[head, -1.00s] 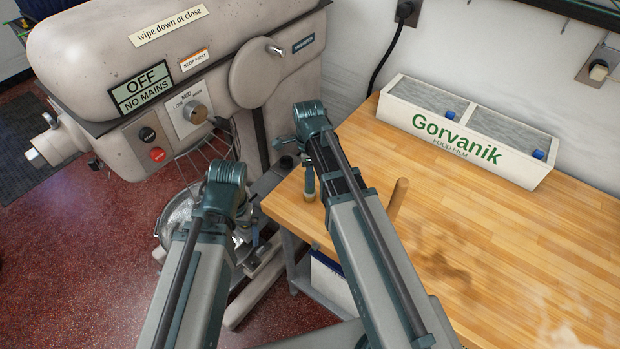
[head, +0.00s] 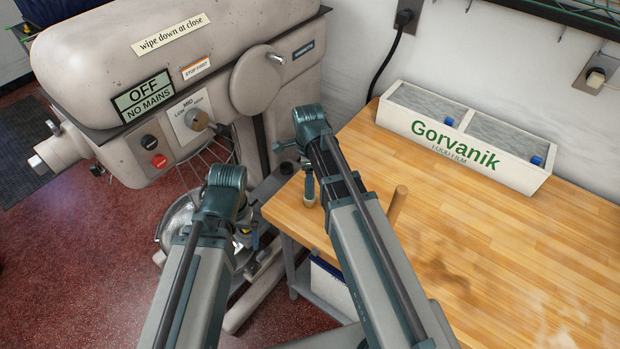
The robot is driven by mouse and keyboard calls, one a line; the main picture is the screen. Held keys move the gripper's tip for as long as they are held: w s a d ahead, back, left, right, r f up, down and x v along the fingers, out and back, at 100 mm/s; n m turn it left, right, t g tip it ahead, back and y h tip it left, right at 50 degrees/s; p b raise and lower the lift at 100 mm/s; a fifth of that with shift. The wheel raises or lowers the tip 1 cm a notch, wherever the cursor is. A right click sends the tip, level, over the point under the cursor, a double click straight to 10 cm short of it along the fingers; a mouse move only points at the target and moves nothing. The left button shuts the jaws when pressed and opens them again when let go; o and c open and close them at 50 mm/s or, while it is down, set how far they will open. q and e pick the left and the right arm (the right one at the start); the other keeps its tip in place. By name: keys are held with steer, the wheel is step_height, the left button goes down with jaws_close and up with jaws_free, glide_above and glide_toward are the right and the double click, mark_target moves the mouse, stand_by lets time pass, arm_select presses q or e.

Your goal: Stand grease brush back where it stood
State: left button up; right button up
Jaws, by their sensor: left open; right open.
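A wooden handle (head: 398,203) rises from the worktop just right of my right arm. Its lower part is hidden by the arm, and I cannot tell whether it is the grease brush. No bristles show anywhere. My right gripper (head: 309,198) is open and points down at the near left corner of the worktop, left of that handle and apart from it. My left gripper (head: 244,240) is open, low in front of the mixer, off the worktop's left edge. My own wrist partly hides it.
A grey mixer (head: 100,60) fills the upper left, with a wire guard and metal bowl (head: 172,225) below. A white film box (head: 450,145) marked Gorvanik stands against the wall. The wooden worktop (head: 520,235) is mostly bare, with a dark smudge and pale flour marks.

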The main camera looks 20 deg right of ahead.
step_height(320, 180, up, 11)
steer(key=p, duration=1)
steer(key=shift+a, duration=0.2)
steer(key=s+a+n, duration=0.5)
steer(key=s+n, duration=0.2)
steer(key=n, duration=0.5)
steer(key=s+a+n+h, duration=0.1)
steer(key=s+a+n, duration=0.4)
steer(key=n, duration=0.7)
steer(key=shift+s+n, duration=0.4)
steer(key=shift+s, duration=0.75)
steer(key=shift+a, duration=0.1)
step_height(320, 180, down, 13)
steer(key=b, duration=1.3)
steer(key=shift+f, duration=0.15)
